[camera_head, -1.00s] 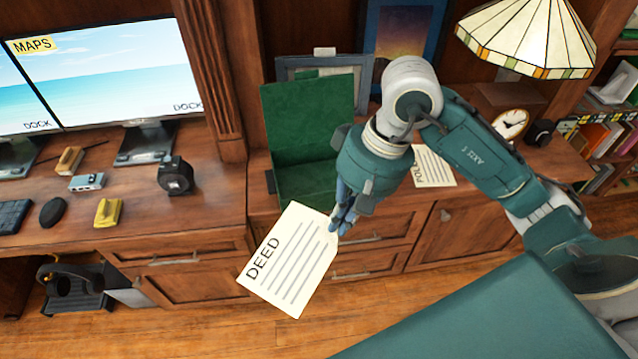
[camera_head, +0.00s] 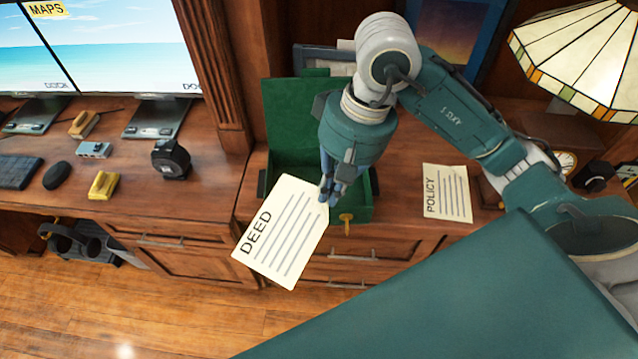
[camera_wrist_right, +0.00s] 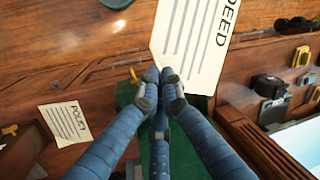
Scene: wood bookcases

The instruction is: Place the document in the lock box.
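The document marked DEED (camera_head: 280,232) is a cream sheet held by its upper right edge in my right gripper (camera_head: 326,194). The fingers are shut on it. The sheet hangs in front of the green lock box (camera_head: 298,110), overlapping its front left part in the head view. The box stands on the cabinet top with its lid raised and a gold latch (camera_head: 346,222) at the front. My arm hides part of its inside. In the right wrist view the DEED sheet (camera_wrist_right: 195,45) extends beyond the fingertips (camera_wrist_right: 162,78), with green box surface (camera_wrist_right: 150,152) below. My left gripper is not in view.
A second sheet, marked POLICY (camera_head: 447,193), lies on the cabinet to the right of the box. A stained-glass lamp (camera_head: 580,60) and a clock stand further right.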

